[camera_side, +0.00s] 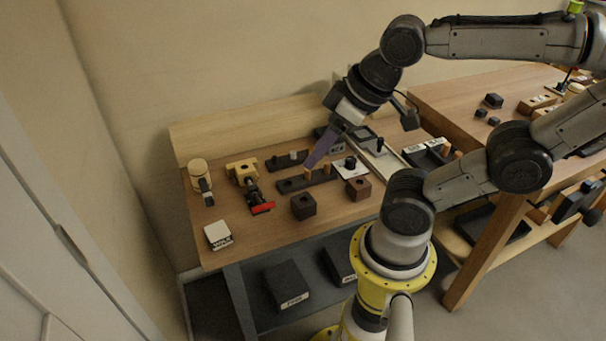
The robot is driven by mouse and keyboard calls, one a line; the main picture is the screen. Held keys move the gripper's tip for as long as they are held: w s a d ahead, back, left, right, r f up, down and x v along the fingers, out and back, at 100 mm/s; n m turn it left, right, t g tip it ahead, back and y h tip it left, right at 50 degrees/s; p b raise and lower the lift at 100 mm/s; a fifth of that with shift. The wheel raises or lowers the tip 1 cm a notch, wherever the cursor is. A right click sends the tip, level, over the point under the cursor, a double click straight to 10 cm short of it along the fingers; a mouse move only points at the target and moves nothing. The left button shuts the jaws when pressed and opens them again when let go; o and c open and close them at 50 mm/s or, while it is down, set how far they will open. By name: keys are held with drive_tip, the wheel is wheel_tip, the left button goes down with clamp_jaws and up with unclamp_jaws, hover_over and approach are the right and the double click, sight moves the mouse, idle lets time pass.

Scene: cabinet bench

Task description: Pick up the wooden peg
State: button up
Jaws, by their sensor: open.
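A dark bar-shaped block (292,185) lies on the wooden bench. A small tan wooden peg (307,174) stands upright in it, and a second tan peg (327,169) stands to its right. My gripper (309,164) reaches down from the upper right, its open fingers ending at or just above the left peg. Whether the fingers are around the peg or touching it cannot be told, as they overlap in this view.
Dark cubes with holes (303,207) and (358,189) stand in front. A red-and-black clamp tool (262,208), a white-labelled box (218,236) and a cream cylinder (198,171) lie left. A white plate (350,168) is to the right. The bench front is mostly clear.

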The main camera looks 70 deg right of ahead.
drive_tip(key=shift+o, duration=0.2)
idle(0.6)
drive_tip(key=m+g, duration=0.6)
drive_tip(key=m, duration=1.4)
hover_over(308, 175)
drive_tip(key=d, duration=0.1)
drive_tip(key=f, duration=1.8)
drive_tip(key=shift+w+d, duration=0.1)
drive_tip(key=shift+w, duration=0.25)
drive_tip(key=f, duration=0.5)
drive_tip(key=shift+s+a, duration=0.1)
drive_tip(key=shift+a, duration=0.1)
